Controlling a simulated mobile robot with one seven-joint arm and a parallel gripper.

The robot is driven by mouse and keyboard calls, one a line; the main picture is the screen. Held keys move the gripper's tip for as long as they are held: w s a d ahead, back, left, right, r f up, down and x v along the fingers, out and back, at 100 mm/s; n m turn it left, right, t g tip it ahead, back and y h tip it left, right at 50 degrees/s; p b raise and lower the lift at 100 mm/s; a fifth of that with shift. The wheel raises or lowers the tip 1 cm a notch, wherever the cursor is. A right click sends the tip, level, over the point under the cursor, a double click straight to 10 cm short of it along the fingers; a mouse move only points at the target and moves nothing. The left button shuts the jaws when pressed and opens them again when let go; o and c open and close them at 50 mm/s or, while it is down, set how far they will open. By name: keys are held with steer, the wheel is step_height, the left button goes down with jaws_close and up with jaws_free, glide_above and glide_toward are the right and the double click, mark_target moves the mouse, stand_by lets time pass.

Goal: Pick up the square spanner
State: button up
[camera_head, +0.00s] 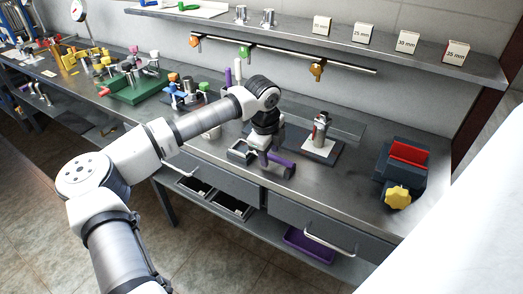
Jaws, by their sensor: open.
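My gripper (263,157) is at the end of my arm, pointing down low over the bench near its front edge. Its jaws are open. A purple-handled tool (287,167) lies on the bench right beside the fingertips, partly hidden by them. It may be the square spanner, but its end is too small to make out. I cannot tell whether the fingers touch it or straddle it.
A small grey tray (239,154) sits just left of my gripper. A metal-and-red device (320,132) stands on a pale plate behind right. A dark vise-like block (403,168) with a yellow knob is farther right. Hooks hang below the shelf (290,33).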

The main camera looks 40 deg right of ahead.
mark_target(269, 155)
steer(key=shift+f, duration=0.25)
jaws_close()
steer(key=shift+r, duration=0.1)
step_height(269, 155, up, 20)
steer(key=b, duration=0.3)
steer(key=shift+b, duration=0.35)
